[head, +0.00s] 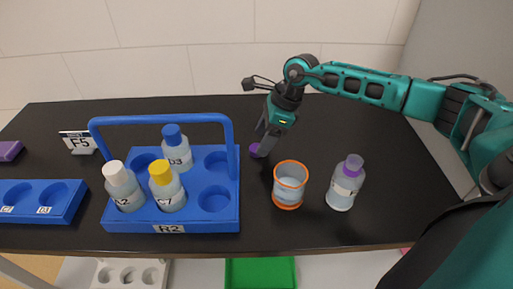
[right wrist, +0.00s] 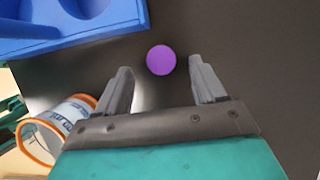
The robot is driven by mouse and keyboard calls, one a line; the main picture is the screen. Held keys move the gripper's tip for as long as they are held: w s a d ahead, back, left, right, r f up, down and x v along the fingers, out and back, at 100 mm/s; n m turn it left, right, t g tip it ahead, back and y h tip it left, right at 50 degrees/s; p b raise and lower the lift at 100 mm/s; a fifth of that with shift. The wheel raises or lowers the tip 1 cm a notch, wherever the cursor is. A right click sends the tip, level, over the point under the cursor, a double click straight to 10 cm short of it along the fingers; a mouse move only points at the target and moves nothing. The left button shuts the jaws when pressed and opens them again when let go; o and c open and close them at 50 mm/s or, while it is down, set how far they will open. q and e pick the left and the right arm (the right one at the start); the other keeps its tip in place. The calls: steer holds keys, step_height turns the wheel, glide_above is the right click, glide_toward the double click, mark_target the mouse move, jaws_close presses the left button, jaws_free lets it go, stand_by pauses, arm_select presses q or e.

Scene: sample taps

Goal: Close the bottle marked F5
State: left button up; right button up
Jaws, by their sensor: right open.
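A purple cap (head: 256,150) lies on the black table between the blue rack and the orange-rimmed cup. My right gripper (head: 264,144) is low over it and open. In the right wrist view the round purple cap (right wrist: 161,60) sits at the gap between the two fingertips (right wrist: 160,66), apart from both fingers. A clear bottle (head: 342,190) with a purple neck stands upright at the right of the table. Its label is too small to read. A sign marked F5 (head: 80,142) stands at the back left. My left gripper is not in view.
The blue handled rack R2 (head: 170,227) holds a white-capped, a yellow-capped and a blue-capped bottle. A clear cup with orange rims (head: 290,182) stands right of it. Another blue rack (head: 55,214) is at the left, near a purple block (head: 10,150). The table behind is clear.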

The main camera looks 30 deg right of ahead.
steer(key=shift+x, duration=1.4)
steer(key=shift+d, duration=0.15)
steer(key=c, duration=1.1)
steer(key=shift+r, duration=0.1)
step_height(320, 180, up, 20)
